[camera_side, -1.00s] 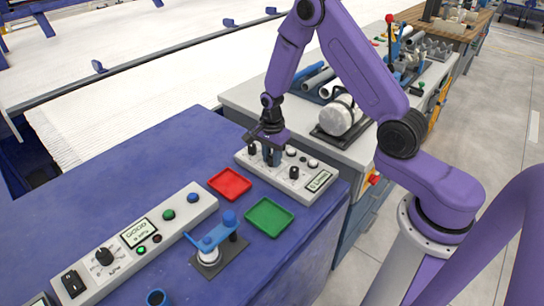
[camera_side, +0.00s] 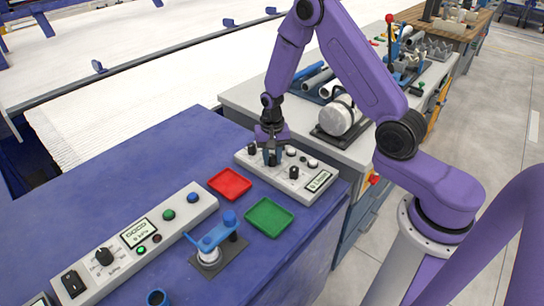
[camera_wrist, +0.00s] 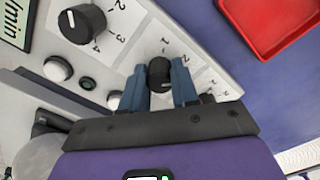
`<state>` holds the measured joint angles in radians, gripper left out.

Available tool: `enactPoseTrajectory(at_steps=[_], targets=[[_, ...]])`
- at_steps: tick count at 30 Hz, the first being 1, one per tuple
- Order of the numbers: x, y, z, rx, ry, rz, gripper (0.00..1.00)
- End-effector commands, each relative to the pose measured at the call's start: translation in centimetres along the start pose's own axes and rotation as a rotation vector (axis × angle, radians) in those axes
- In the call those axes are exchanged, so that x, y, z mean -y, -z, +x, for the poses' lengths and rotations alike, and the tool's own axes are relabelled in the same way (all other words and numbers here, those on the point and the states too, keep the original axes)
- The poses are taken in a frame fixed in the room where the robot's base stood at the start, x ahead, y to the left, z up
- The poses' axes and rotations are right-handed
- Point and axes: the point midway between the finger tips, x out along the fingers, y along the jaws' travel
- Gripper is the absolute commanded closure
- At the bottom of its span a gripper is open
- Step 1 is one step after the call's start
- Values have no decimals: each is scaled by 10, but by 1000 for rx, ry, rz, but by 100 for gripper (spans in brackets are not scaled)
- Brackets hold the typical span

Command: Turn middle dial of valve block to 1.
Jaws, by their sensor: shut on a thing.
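The valve block (camera_side: 315,192) is a pale panel with black dials and a small display, at the back edge of the blue table. My gripper (camera_side: 271,157) points down at its middle dial. In the wrist view, the blue fingers of my gripper (camera_wrist: 159,88) are shut on the middle dial (camera_wrist: 159,72), one on each side. The pointer and part of its number scale are hard to read. Another dial (camera_wrist: 82,22), with 2, 3 and 4 visible, sits at upper left. In the side view, the left dial (camera_side: 252,149) stands beside the gripper.
A red tray (camera_side: 230,183) and a green tray (camera_side: 269,217) lie in front of the block. A blue clamp-like fixture (camera_side: 215,235) and a longer control panel (camera_side: 185,215) stand nearer. A grey bench with pipes (camera_side: 318,78) is behind.

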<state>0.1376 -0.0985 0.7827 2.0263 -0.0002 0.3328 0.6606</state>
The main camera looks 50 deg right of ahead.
Motion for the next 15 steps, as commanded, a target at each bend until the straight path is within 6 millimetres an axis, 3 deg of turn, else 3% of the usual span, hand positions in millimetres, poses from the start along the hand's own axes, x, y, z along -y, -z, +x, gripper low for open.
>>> enactPoseTrajectory(at_steps=[15], targets=[[0, 0, -1, 0, 0, -490, 100]])
